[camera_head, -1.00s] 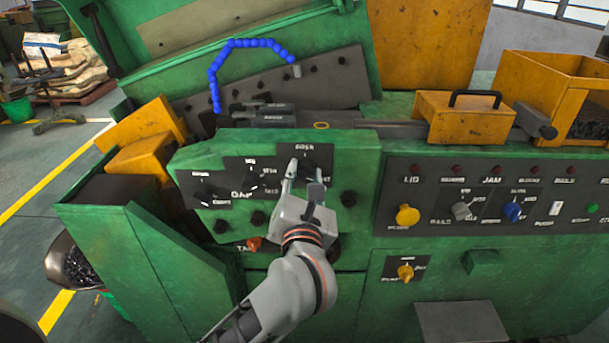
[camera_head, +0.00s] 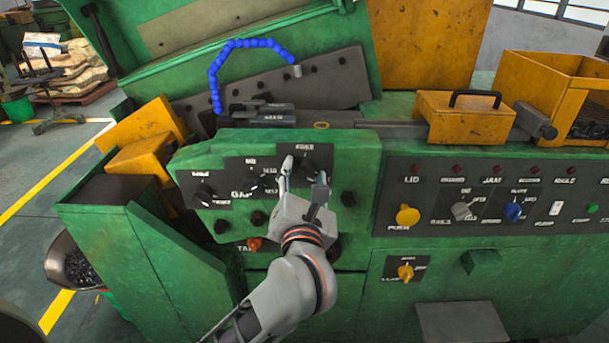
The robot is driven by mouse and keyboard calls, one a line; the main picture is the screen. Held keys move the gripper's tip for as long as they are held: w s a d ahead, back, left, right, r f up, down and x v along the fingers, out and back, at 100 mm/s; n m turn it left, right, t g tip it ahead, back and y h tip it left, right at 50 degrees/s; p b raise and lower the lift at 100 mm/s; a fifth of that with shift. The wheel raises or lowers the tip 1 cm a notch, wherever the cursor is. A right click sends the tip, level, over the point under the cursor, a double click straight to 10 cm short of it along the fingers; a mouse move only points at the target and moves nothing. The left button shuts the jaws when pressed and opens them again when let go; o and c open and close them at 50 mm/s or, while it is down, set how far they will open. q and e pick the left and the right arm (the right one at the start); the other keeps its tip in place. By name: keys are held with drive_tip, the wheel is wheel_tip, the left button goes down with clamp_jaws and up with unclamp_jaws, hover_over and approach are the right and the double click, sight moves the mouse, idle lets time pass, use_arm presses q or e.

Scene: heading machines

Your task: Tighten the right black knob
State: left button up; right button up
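The right black knob (camera_head: 305,166) sits on a dark label plate at the upper right of the green slanted panel (camera_head: 170,165). Two similar black knobs, the middle one (camera_head: 252,181) and the left one (camera_head: 203,195), lie to its left. My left gripper (camera_head: 304,172) is in front of the right knob, its fingers spread apart with one on each side of the knob's lower part. I cannot tell whether the fingers touch it. The knob's lower edge is partly hidden by the gripper. My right gripper is not in view.
To the right is a control panel with a yellow knob (camera_head: 407,215), grey knob (camera_head: 461,211) and blue knob (camera_head: 512,211). A blue segmented hose (camera_head: 213,80) arches above.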

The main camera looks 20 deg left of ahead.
use_arm(q)
drive_tip(key=v, duration=1.2)
idle(0.3)
